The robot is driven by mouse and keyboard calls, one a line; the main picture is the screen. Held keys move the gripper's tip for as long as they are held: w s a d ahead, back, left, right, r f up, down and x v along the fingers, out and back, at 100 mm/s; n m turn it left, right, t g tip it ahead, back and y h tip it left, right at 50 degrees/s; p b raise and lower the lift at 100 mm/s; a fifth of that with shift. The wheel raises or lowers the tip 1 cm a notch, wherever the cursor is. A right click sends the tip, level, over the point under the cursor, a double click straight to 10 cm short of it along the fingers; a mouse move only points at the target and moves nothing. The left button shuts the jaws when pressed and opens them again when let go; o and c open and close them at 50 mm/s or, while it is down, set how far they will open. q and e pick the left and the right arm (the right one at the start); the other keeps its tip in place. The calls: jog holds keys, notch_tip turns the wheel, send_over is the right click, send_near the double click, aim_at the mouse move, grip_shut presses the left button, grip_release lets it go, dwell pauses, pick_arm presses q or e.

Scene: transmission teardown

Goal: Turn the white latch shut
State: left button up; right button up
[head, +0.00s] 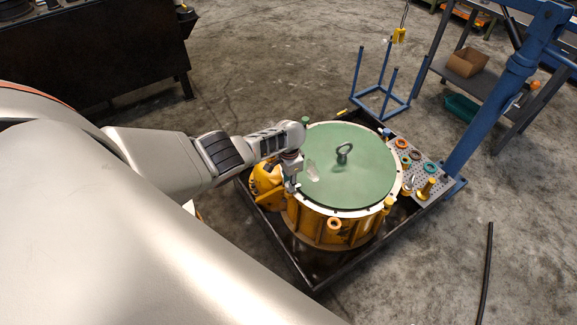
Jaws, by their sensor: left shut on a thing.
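A round green lid (352,185) with a white rim sits on a yellow drum-shaped housing (310,222). A metal lifting ring stands upright near the middle of the lid. My left arm reaches in from the left, and my left gripper (292,183) points down at the lid's left rim. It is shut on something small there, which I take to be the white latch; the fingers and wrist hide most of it. A pale, irregular patch (312,171) shows on the lid just right of the gripper. My right gripper is not in view.
The housing stands in a black tray (329,279). A perforated plate (411,160) with coloured rings and a yellow peg lies at its right. A blue post (490,100) rises at the right, with a blue stand (380,95) behind. The floor in front at right is mostly clear.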

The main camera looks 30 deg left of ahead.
pick_arm(q)
jog(key=shift+d+n, duration=0.1)
jog(key=shift+n, duration=1.4)
jog(key=o, duration=1.1)
jog(key=shift+r, duration=0.15)
jog(key=shift+r, duration=1.3)
notch_tip(320, 180, up, 9)
